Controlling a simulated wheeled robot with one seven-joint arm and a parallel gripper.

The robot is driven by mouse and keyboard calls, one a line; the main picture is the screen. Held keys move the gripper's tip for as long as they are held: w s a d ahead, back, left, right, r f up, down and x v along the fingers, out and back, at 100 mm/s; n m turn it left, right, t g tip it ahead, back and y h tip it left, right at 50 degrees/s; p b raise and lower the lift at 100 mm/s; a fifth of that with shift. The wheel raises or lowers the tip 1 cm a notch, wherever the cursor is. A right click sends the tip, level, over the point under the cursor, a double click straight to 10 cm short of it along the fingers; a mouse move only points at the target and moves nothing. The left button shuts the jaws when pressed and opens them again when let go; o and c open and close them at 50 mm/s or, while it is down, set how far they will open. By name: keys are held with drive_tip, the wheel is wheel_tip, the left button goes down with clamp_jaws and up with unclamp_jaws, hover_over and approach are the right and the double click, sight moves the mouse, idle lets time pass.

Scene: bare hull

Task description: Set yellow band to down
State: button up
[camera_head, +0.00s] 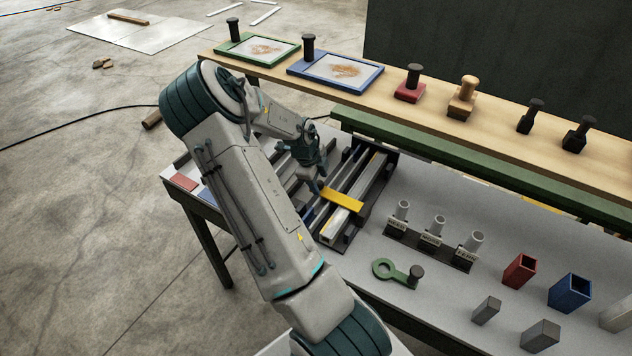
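The yellow band (345,199) is a flat yellow piece lying across a pale bar in a dark slider frame (384,165) on the grey table. It sits around the middle to lower part of the frame. Another small yellow patch shows at the left side of the frame. My gripper (316,187) points down just left of the band's left end. Its fingers are small and dark and partly hidden by my arm, so I cannot tell whether they touch the band or are open. My arm also hides part of the frame's left side.
A rack of grey tubes (431,241) and a green ring tool (395,271) stand right of the frame. A red holder (519,270) and blue holder (570,292) are farther right. A wooden shelf (440,107) with stamps and a green beam (450,152) runs behind.

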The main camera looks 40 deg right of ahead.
drive_tip(key=shift+f, duration=0.1)
drive_tip(key=shift+a, duration=0.3)
drive_tip(key=b+v, duration=0.2)
drive_tip(key=v, duration=1.1)
drive_tip(key=shift+r, duration=0.4)
drive_tip(key=shift+w+a, duration=0.1)
drive_tip(key=shift+a, duration=0.05)
